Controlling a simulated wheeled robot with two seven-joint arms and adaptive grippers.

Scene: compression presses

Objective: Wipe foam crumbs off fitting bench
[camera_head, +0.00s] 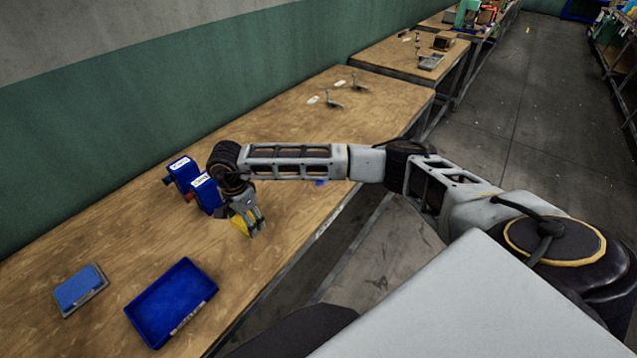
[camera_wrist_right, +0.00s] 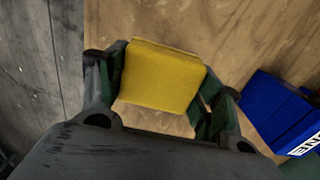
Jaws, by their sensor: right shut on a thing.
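The fitting bench (camera_head: 120,238) is a long wooden-topped bench along the green wall; its top also shows in the right wrist view (camera_wrist_right: 240,40). My right gripper (camera_head: 253,228) is over the bench near its front edge. It is shut on a yellow block (camera_head: 240,224), which looks like a sponge; in the right wrist view the yellow block (camera_wrist_right: 160,78) sits between both fingers. I cannot tell whether the block touches the bench top. A small blue patch (camera_head: 320,182) lies near the front edge behind my right arm; I cannot tell what it is. I make out no clear foam crumbs. My left gripper is not in view.
Two blue boxes (camera_head: 184,174) with white labels stand close behind my right gripper. An empty-looking blue tray (camera_head: 146,312) and a blue-topped grey block (camera_head: 80,287) lie at the near left. Small metal tools (camera_head: 334,103) lie farther along the bench.

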